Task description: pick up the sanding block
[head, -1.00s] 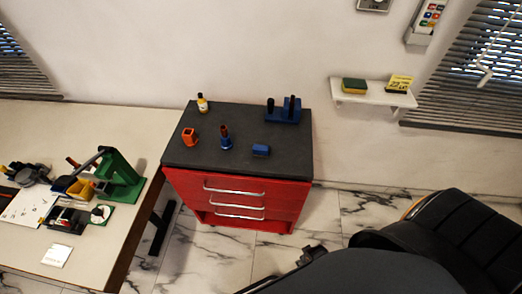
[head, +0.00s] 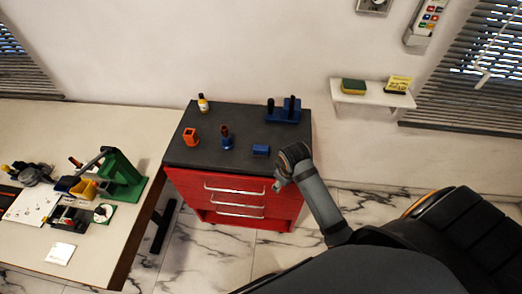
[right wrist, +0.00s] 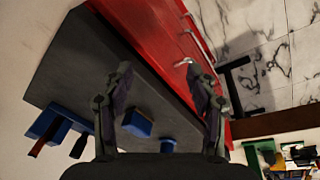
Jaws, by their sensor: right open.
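A small blue block (head: 261,150), which I take to be the sanding block, lies on the dark top of the red drawer cart (head: 186,155), near the front right. My right gripper (head: 279,186) is at the cart's front right corner, to the right of the block and nearer the front. My left gripper is in neither view.
On the cart top also stand an orange holder (head: 190,137), a blue-based item (head: 226,143), a yellow bottle (head: 203,104) and a blue stand (head: 284,115). A cluttered workbench (head: 95,122) is at left. A wall shelf (head: 372,98) holds a green-yellow sponge (head: 354,86).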

